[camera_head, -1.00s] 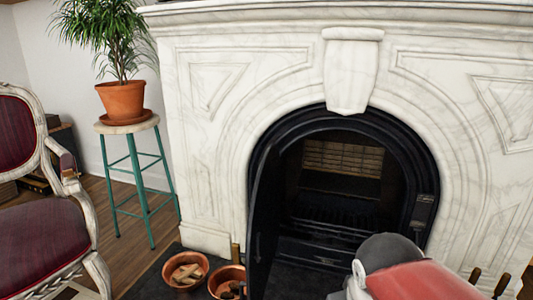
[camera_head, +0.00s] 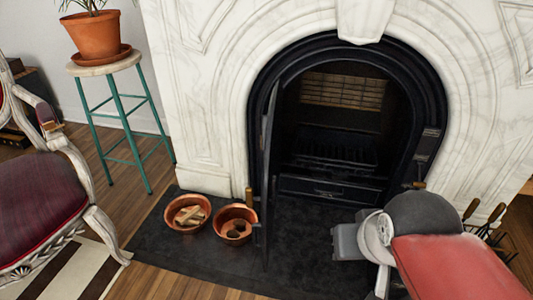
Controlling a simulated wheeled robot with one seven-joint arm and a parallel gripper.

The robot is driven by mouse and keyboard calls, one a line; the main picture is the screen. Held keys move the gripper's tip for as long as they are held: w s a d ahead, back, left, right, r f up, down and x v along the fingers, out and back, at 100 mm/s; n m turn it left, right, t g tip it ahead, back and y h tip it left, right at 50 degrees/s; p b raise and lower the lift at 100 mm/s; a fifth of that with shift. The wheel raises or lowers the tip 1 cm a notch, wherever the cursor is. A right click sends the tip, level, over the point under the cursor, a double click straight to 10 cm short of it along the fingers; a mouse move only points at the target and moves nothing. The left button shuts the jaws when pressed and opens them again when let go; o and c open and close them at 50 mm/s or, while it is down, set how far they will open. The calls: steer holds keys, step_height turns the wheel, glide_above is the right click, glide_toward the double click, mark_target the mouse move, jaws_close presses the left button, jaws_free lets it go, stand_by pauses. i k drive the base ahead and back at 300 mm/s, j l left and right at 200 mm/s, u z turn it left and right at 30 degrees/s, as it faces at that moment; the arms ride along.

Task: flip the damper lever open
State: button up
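The black arched fireplace insert (camera_head: 433,85) is set in the white marble surround, with its door (camera_head: 268,170) swung open at the left side. A small dark plate (camera_head: 430,133) is on the right of the arched frame. Below it a short wooden or brass-coloured handle (camera_head: 416,185) sticks out just above my arm; it may be the damper lever, but its position is too small to tell. My gripper (camera_head: 345,243) shows as a grey block low in front of the hearth, below and left of that handle. Its fingers cannot be made out, and I see nothing held.
Two copper bowls (camera_head: 187,228) (camera_head: 251,226) with wood and dark lumps stand on the dark hearth slab (camera_head: 165,248), left of the door. Fire tools (camera_head: 487,226) stand at the right. A chair (camera_head: 50,195) and a teal stool (camera_head: 128,125) with a potted plant (camera_head: 96,37) are at left.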

mark_target(418, 184)
steer(key=i+j+z, duration=0.1)
steer(key=j, duration=0.25)
steer(key=i+j+z, duration=0.15)
steer(key=j, duration=0.25)
steer(key=i+j+z, duration=0.1)
steer(key=j, duration=0.25)
steer(key=j+z, duration=0.1)
steer(key=j, duration=0.3)
steer(key=z, duration=1.3)
steer(key=i+z, duration=0.15)
steer(key=z, duration=0.35)
steer(key=i+j+z, duration=0.1)
steer(key=z, duration=0.35)
steer(key=j, duration=0.1)
